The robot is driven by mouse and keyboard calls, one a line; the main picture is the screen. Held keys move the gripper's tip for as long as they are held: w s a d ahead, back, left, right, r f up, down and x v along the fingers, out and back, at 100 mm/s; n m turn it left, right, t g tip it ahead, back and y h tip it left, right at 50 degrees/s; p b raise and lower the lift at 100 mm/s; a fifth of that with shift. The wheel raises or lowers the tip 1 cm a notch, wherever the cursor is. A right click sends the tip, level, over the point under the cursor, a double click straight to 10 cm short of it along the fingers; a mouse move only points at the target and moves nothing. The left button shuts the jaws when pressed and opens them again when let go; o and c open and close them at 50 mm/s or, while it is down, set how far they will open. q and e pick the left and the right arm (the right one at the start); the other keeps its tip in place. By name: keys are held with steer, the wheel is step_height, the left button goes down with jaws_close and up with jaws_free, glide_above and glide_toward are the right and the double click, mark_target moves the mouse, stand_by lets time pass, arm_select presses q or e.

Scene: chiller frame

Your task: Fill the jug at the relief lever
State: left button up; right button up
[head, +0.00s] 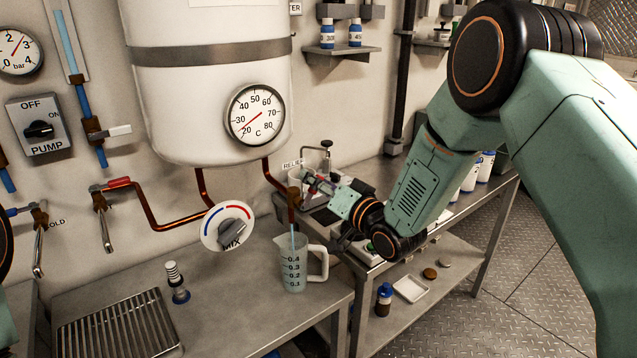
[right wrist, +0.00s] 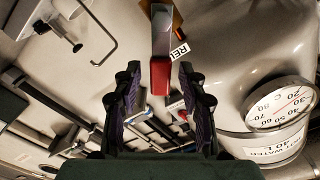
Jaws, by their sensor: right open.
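The clear jug (head: 293,268) stands upright on the steel bench under the brown relief outlet pipe (head: 293,203). A thin pale-blue stream (head: 292,238) runs from the pipe into it. The jug looks bluish inside, but I cannot read its level exactly. The relief lever, with its red end, shows in the right wrist view (right wrist: 160,76) just ahead of and between the fingertips. My right gripper (head: 318,184) is at the lever by the RELIEF label; in the wrist view its fingers (right wrist: 160,92) are apart and empty. My left gripper is not in view.
The MIX dial (head: 229,226) and white tank (head: 205,90) with its temperature gauge are behind the bench. A lower side table (head: 385,255) stands at right.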

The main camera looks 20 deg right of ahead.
steer(key=shift+w+a+f, duration=0.1)
steer(key=shift+w+a, duration=0.05)
steer(key=shift+a, duration=0.1)
steer(key=c, duration=0.4)
steer(key=shift+d, duration=0.1)
jaws_close()
